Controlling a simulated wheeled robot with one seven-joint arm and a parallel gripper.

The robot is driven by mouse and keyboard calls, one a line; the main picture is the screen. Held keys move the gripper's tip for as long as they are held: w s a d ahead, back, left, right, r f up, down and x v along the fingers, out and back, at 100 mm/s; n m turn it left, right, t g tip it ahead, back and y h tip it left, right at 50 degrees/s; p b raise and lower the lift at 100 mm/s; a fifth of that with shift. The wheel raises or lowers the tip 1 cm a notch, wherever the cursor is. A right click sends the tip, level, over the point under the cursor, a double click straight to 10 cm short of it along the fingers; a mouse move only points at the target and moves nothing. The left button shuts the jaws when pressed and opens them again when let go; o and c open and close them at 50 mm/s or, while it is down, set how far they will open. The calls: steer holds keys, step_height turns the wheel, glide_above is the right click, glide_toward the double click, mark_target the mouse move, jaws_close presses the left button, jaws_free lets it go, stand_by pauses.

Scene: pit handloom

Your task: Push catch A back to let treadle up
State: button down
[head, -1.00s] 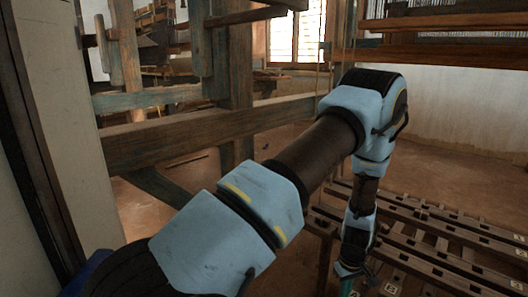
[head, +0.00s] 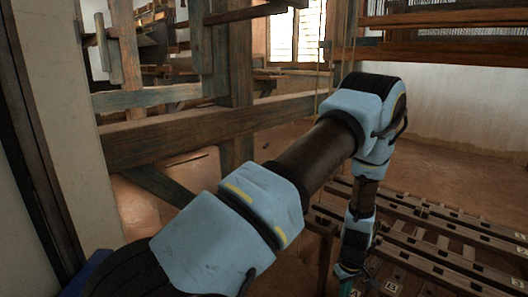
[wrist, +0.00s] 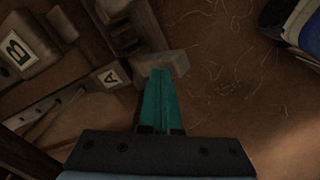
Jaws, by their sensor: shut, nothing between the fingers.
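In the wrist view the white label A (wrist: 112,77) sits on a dark wooden part left of my fingers. A small lighter wooden block (wrist: 174,63) lies beside it, right at my fingertips; it looks like catch A. My gripper (wrist: 161,73) has teal fingers that are shut together and empty. The tips overlap the block's near edge in the picture; I cannot tell whether they touch it. In the head view my gripper (head: 347,274) is low at the bottom edge, among the wooden treadles (head: 455,243), with its tips not clear.
A part labelled B (wrist: 17,50) is at the upper left of the wrist view. Bare brown floor (wrist: 225,90) lies to the right, with a blue and dark object (wrist: 300,28) at the corner. Loom beams (head: 165,138) stand at left in the head view.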

steer(key=shift+f, duration=0.15)
steer(key=shift+s+a+f+b, duration=0.15)
steer(key=shift+s+a+f, duration=0.05)
steer(key=shift+f, duration=0.25)
steer(key=shift+s+a+f+b, duration=0.2)
steer(key=shift+s+f, duration=0.05)
steer(key=shift+f, duration=0.2)
steer(key=shift+s+a+f+b, duration=0.15)
steer(key=shift+s+a+f, duration=0.05)
steer(key=shift+f, duration=0.25)
steer(key=shift+r, duration=0.1)
steer(key=r+p, duration=0.4)
steer(key=s+a+r+p, duration=0.1)
steer(key=r+p, duration=0.1)
steer(key=shift+s, duration=0.1)
